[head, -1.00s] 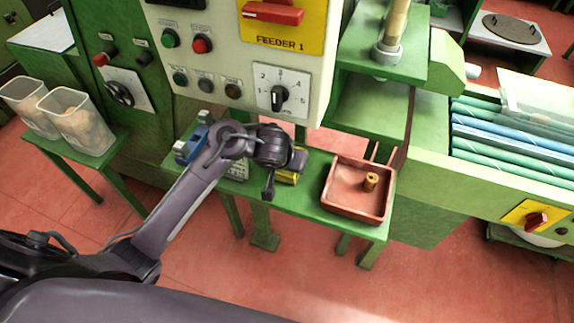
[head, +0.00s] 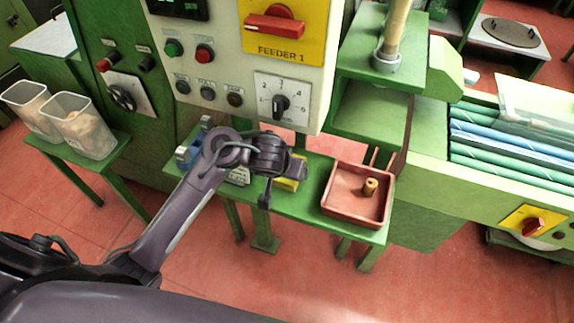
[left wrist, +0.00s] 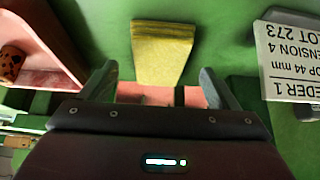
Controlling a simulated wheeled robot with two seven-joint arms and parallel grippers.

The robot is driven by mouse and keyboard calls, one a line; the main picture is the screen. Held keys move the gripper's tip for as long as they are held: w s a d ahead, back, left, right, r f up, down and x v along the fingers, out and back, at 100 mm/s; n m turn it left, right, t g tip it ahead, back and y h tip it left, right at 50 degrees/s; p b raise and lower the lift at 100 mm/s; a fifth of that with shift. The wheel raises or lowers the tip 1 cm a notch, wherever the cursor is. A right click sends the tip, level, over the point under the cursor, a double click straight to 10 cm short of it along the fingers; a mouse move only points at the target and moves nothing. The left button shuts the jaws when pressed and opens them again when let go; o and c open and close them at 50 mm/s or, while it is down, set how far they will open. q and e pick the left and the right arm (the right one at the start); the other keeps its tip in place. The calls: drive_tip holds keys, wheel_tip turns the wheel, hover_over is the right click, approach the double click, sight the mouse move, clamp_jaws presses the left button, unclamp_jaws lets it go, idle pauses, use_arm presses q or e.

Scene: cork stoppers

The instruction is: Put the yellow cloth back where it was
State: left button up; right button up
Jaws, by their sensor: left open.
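The yellow cloth (head: 287,185) lies on the narrow green bench, between a white label card and a red tray. In the head view it is partly hidden by my left gripper (head: 299,170). The left wrist view shows the cloth (left wrist: 162,50) as a folded yellow piece on the green surface. My left gripper (left wrist: 160,88) is open there, one finger on each side of the picture, with the cloth beyond the fingertips and nothing held. I cannot tell the exact height of the fingers above the bench. My right gripper is not in view.
The red tray (head: 334,207) with a cork stopper (head: 370,186) stands at the bench's right end. The white card (left wrist: 290,62) and a blue-grey object (head: 188,155) are left of the cloth. The feeder control panel (head: 228,70) rises behind. Plastic bins (head: 84,130) stand far left.

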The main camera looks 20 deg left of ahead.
use_arm(q)
drive_tip(key=p+v, duration=0.5)
drive_tip(key=v, duration=0.4)
drive_tip(key=shift+s, duration=0.1)
